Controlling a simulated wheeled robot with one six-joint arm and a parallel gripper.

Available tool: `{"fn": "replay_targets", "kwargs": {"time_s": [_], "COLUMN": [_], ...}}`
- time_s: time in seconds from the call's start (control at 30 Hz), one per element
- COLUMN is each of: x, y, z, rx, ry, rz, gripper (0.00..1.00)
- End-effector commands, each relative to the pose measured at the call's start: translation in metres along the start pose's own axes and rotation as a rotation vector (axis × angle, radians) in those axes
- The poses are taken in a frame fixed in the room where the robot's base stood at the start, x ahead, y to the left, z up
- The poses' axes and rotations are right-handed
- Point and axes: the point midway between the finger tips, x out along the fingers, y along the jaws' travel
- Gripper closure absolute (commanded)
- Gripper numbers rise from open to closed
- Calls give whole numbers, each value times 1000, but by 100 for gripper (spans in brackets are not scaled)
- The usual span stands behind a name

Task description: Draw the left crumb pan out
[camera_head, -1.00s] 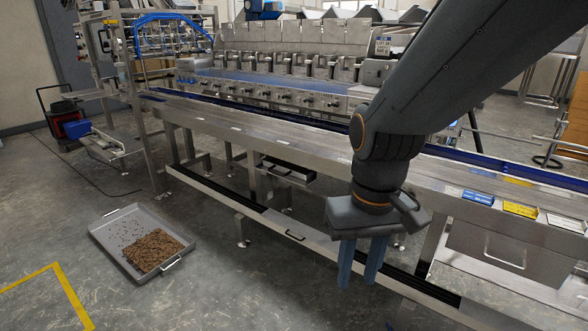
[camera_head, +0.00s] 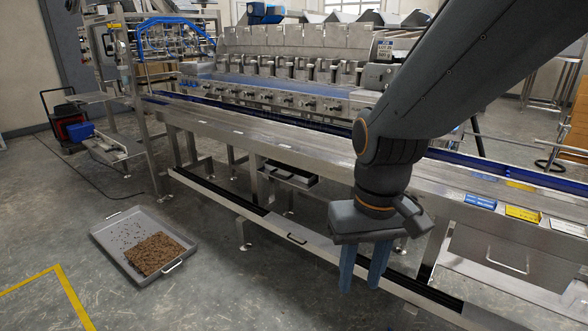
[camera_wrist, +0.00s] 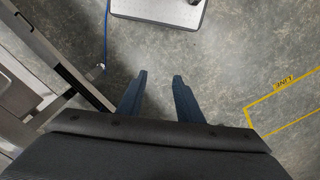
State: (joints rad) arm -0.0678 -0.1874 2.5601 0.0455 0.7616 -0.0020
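My gripper (camera_head: 361,285) hangs fingers down in front of the long steel line, with its two blue fingers apart and nothing between them. The wrist view shows the same open fingers (camera_wrist: 158,82) over bare concrete. Farther back under the table is a shallow steel pan (camera_head: 290,177) with a handle. At right is a larger steel front (camera_head: 500,248) with a handle. I cannot tell which is the left crumb pan. My gripper touches none of them.
A grey tray (camera_head: 110,234) of brown crumbs lies on the floor at left, near a yellow floor line (camera_head: 68,290). Table legs (camera_head: 243,233) and a low rail (camera_head: 215,199) run along the line. The floor between tray and line is clear.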

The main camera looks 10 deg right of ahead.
Motion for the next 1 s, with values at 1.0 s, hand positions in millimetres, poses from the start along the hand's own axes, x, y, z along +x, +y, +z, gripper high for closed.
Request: {"fn": "replay_targets", "kwargs": {"time_s": [1.0], "x": [-60], "y": [23], "z": [11], "rx": [45], "ry": [-6], "rz": [27], "gripper": [67]}}
